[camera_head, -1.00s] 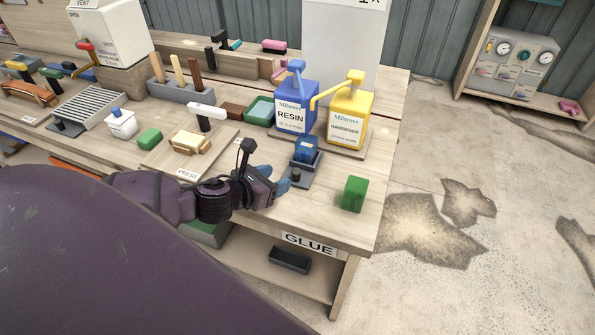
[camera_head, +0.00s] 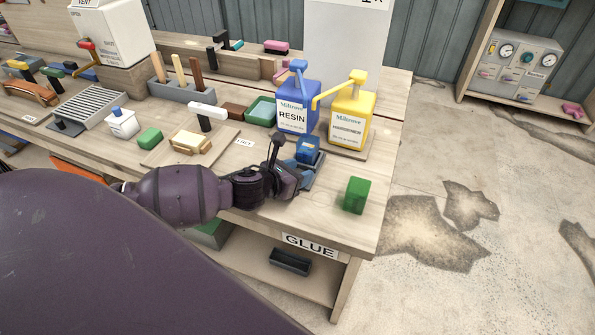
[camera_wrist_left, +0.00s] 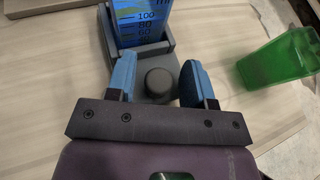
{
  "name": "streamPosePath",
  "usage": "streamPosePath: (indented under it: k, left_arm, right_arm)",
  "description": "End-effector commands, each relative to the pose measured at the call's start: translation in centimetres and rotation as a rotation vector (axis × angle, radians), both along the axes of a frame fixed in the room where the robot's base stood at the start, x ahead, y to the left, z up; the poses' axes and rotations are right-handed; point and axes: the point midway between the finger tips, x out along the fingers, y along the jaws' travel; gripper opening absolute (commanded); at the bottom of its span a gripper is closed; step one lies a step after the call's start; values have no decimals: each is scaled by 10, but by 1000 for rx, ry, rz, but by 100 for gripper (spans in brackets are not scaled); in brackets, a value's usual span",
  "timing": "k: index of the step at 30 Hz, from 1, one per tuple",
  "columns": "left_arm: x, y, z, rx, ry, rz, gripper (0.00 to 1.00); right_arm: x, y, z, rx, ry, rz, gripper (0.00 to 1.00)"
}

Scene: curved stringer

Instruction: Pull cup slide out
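The cup slide (camera_wrist_left: 165,62) is a dark grey tray with a round knob (camera_wrist_left: 158,82) at its near end. It carries a blue measuring cup (camera_wrist_left: 138,22) with printed graduations. In the head view the blue cup (camera_head: 308,150) stands in front of the pumps, and my gripper and wrist hide the slide's near end. My left gripper (camera_head: 308,182) is low at the slide. In the left wrist view its blue fingers (camera_wrist_left: 160,76) are apart on either side of the knob, with a gap visible at each side. My right gripper is not in view.
The blue resin pump (camera_head: 297,107) and yellow hardener pump (camera_head: 350,118) stand behind the cup. A green block-like container (camera_head: 356,195) is to the right, also in the left wrist view (camera_wrist_left: 280,60). The bench edge with the GLUE label (camera_head: 310,246) is near.

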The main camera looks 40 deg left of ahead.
Motion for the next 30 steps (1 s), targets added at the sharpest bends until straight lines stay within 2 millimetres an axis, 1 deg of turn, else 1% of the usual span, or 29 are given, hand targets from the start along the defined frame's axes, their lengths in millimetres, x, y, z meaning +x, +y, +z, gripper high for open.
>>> streamPosePath:
  k: [1, 6, 9, 14, 17, 20, 24, 30]
  left_arm:
    - [0, 0, 0, 0, 0, 0, 40]
    - [0, 0, 0, 0, 0, 0, 14]
    - [0, 0, 0, 0, 0, 0, 0]
    - [-1, 0, 0, 0, 0, 0, 0]
    - [-8, -2, 1, -1, 1, 0, 0]
    - [-23, -5, 3, 0, 0, -1, 0]
    - [-51, -12, 3, -2, 2, 0, 0]
    - [-91, -22, 2, -3, 3, 0, 0]
  right_arm:
    - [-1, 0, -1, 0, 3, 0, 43]
    - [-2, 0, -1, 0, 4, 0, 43]
    - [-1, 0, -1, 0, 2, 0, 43]
    - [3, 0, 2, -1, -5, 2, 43]
    - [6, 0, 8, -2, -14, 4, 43]
    - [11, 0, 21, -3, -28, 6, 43]
    - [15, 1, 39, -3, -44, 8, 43]
    - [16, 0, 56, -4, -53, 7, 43]
